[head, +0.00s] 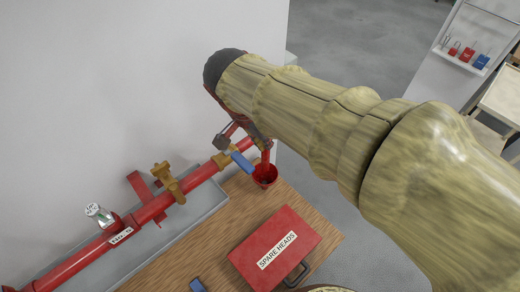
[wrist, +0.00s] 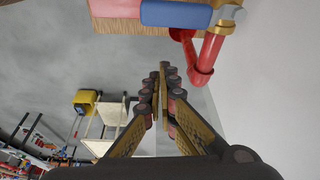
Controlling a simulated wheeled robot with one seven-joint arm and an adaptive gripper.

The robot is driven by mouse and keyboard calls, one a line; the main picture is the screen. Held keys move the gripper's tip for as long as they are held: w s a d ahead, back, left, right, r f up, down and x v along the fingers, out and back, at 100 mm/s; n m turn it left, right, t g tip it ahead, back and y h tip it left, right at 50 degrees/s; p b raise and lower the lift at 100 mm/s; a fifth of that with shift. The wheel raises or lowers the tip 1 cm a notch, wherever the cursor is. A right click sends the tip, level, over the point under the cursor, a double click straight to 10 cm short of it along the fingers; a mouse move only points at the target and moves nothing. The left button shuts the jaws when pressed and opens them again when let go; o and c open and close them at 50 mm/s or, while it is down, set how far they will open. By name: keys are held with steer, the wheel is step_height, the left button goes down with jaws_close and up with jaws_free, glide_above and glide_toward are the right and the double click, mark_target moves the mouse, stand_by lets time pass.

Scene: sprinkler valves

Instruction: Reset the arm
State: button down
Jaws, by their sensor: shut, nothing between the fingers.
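My arm reaches across the head view from the lower right to the wall-side pipe and hides part of it. My gripper (wrist: 163,68) is shut and empty in the wrist view, fingertips together. In the head view the arm's end is over the red pipe (head: 152,209), and the fingers are largely hidden. A blue-handled valve lever (head: 242,161) is just below the arm's end; it also shows at the top of the wrist view (wrist: 176,13). The fingertips are apart from it in that picture.
A wooden bench (head: 183,262) carries a red SPARE HEADS case (head: 275,248). A brass valve (head: 168,182) and a tagged fitting (head: 100,214) sit along the pipe. The wrist view shows open grey floor and a yellow bucket (wrist: 85,102).

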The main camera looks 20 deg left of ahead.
steer(key=v, duration=0.8)
steer(key=shift+a+r, duration=0.15)
steer(key=shift+r, duration=0.15)
